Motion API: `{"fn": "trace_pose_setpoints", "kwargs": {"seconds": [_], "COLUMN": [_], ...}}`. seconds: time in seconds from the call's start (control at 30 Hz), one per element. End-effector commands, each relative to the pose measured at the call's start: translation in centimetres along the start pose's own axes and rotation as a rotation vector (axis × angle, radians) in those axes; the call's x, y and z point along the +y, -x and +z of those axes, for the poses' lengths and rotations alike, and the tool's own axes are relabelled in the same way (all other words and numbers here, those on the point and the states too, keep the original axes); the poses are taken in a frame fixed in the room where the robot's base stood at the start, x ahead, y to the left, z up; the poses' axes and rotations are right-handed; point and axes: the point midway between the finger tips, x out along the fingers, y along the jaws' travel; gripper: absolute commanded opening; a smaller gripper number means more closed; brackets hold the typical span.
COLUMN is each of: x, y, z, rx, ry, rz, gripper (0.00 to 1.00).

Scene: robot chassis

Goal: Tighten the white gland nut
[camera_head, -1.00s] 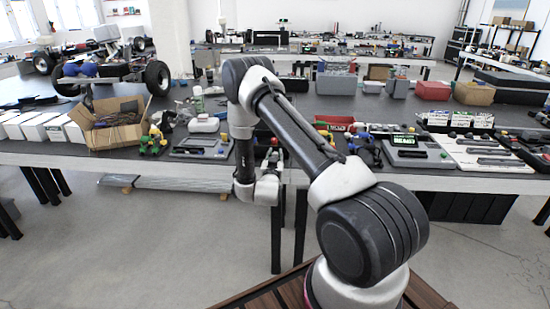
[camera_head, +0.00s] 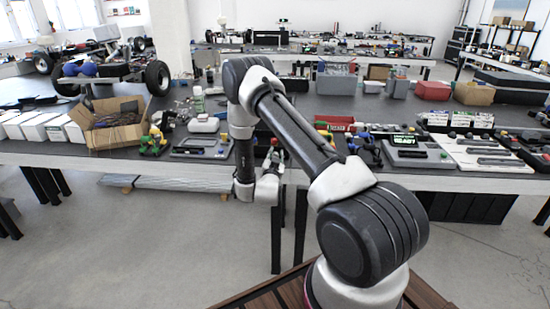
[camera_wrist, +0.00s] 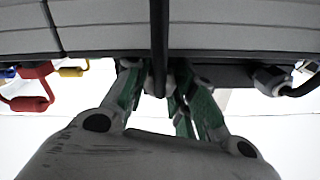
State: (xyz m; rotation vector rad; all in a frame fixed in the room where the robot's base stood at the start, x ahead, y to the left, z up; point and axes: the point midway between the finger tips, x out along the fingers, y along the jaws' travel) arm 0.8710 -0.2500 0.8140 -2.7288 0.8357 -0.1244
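My gripper (camera_wrist: 157,76) reaches up to the edge of a grey unit in the wrist view. Its two green-padded fingers stand on either side of a black cable (camera_wrist: 158,40), with a narrow gap between them. Small pale parts show between the fingertips, but I cannot make out the white gland nut or whether the fingers touch it. In the head view my gripper (camera_head: 272,158) is small and mostly hidden by my arm, at the bench's front edge.
In the wrist view a dark gland nut with a black cable (camera_wrist: 270,80) is at right, and red (camera_wrist: 35,88) and yellow (camera_wrist: 72,70) connectors are at left. In the head view a grey device with a display (camera_head: 415,152) and an open cardboard box (camera_head: 112,134) stand on the bench.

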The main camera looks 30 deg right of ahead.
Motion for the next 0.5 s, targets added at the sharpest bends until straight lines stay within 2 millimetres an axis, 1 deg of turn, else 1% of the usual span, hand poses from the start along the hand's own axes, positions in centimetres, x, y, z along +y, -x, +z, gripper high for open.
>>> {"fn": "trace_pose_setpoints", "kwargs": {"seconds": [0.37,0.47,0.5], "x": [0.0,-0.1,-0.1], "y": [0.2,1.0,1.6], "z": [0.0,0.1,0.1], "rx": [0.000,-0.002,-0.003], "ry": [0.001,0.001,0.002], "rz": [0.000,-0.001,-0.001], "gripper": [0.35,0.35,0.35]}}
